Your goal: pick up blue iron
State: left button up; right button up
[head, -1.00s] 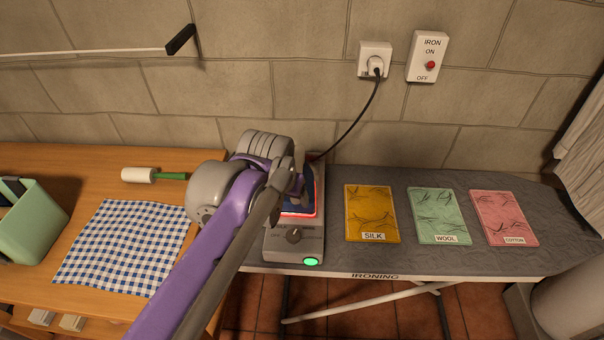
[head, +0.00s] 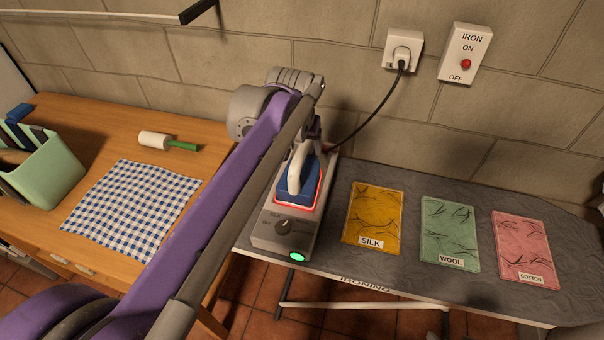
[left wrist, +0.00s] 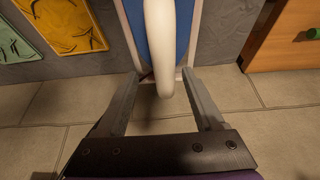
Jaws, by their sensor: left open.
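The blue iron (head: 293,186) with its white handle (head: 299,160) sits on a grey base (head: 284,234) that has a dial and a lit green light. A red glowing edge shows around the iron's sole. My left gripper (head: 312,128) is at the wall side of the iron, above its far end, and partly hidden by my arm. In the left wrist view, my left gripper (left wrist: 160,75) is open, with the white handle (left wrist: 160,45) in line between its fingers and the blue body (left wrist: 182,30) beyond. Contact cannot be told. My right gripper is out of view.
Silk (head: 372,215), wool (head: 450,235) and cotton (head: 524,250) cloths lie on the grey ironing board (head: 400,268). A black cord (head: 375,118) runs to the wall socket (head: 403,48). A wooden table (head: 110,130) holds a checked cloth (head: 133,208), roller (head: 167,141) and green bin (head: 50,172).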

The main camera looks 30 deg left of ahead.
pick_arm(q)
jog(key=shift+s+a+x, duration=0.1)
jog(key=shift+x, duration=1.4)
jog(key=shift+s+a+x, duration=0.15)
jog(key=shift+x, duration=1.4)
grip_shut()
jog(key=shift+r, duration=0.1)
